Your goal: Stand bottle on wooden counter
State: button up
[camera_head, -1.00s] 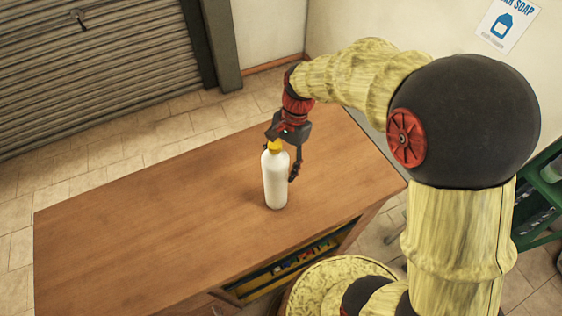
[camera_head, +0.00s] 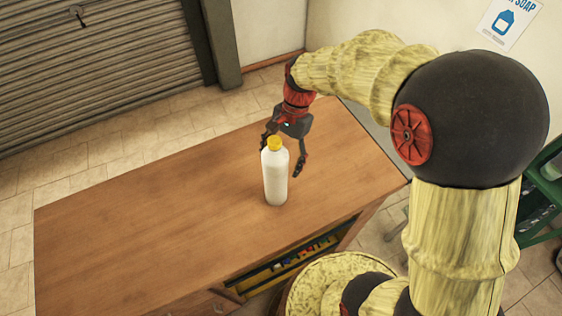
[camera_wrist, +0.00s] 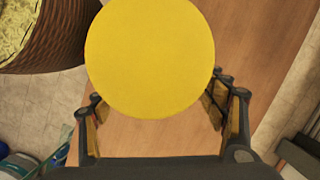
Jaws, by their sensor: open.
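A white bottle (camera_head: 275,177) with a yellow cap stands upright on the wooden counter (camera_head: 140,225), near its front edge. My gripper (camera_head: 284,152) is open, just behind and above the bottle's top. In the wrist view the yellow cap (camera_wrist: 150,58) fills the upper middle, close to the camera. My gripper's fingers (camera_wrist: 165,118) are spread to either side, below the cap in the picture. The bottle's body is hidden under its cap in that view.
The counter's left part is bare. An open shelf (camera_head: 285,265) with small coloured items lies under its front edge. A grey roller shutter (camera_head: 90,65) is at the back left. A green rack (camera_head: 545,195) stands at the far right.

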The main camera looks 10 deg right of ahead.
jog(key=v, duration=1.1)
jog(key=shift+b, duration=0.3)
